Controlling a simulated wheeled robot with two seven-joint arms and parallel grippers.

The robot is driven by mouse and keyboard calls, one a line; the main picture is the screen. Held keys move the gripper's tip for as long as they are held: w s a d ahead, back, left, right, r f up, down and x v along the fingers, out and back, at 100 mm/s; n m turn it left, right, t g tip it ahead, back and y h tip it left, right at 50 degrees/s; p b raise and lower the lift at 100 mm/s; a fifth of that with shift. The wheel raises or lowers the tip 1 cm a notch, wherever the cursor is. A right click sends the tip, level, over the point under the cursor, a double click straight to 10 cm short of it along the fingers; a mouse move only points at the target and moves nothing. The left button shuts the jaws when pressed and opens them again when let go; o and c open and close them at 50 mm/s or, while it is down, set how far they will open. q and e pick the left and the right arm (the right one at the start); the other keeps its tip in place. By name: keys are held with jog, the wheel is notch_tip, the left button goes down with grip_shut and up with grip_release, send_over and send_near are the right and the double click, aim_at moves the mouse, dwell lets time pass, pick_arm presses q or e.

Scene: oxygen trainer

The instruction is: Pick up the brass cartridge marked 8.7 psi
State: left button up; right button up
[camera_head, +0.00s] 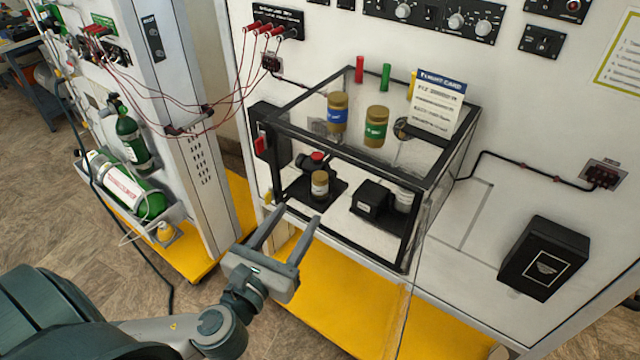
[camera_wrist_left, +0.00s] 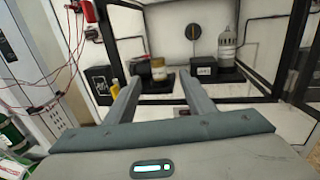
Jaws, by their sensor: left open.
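Two brass cartridges stand on the clear top of the black-framed case: one with a blue band (camera_head: 337,112) and one with a green band (camera_head: 376,127). A third brass cartridge (camera_head: 320,184), with a pale label, is inside the case by a red-topped fitting (camera_head: 316,160). It also shows in the left wrist view (camera_wrist_left: 159,70), between and beyond my fingers. The markings are too small to read, so I cannot tell which is 8.7 psi. My left gripper (camera_head: 298,213) is open and empty, in front of the case's open lower front. My right gripper is not in view.
The case's black frame (camera_head: 347,147) borders the opening. A black block (camera_head: 369,198) and a pale cylinder (camera_head: 403,199) stand right of the inside cartridge. A card (camera_head: 437,104) and coloured tubes stand on top. Red leads (camera_head: 215,103) hang at left.

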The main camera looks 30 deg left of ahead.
aim_at(319, 184)
pick_arm(q)
jog(key=shift+w+a+f+b, duration=0.1)
jog(key=shift+w+a+b, duration=0.05)
jog(key=shift+w+b, duration=1.55)
jog(key=shift+w+a+f+b, duration=0.1)
jog(key=shift+w+b, duration=1.1)
jog(key=shift+w, duration=0.9)
jog(key=w+b, duration=0.3)
jog(key=b, duration=0.1)
jog(key=shift+w+a, duration=0.15)
jog(key=shift+w, duration=0.15)
jog(key=shift+w+r+b, duration=0.15)
jog(key=shift+w+b, duration=0.25)
jog(key=shift+b, duration=0.25)
jog(key=shift+w+r, duration=0.1)
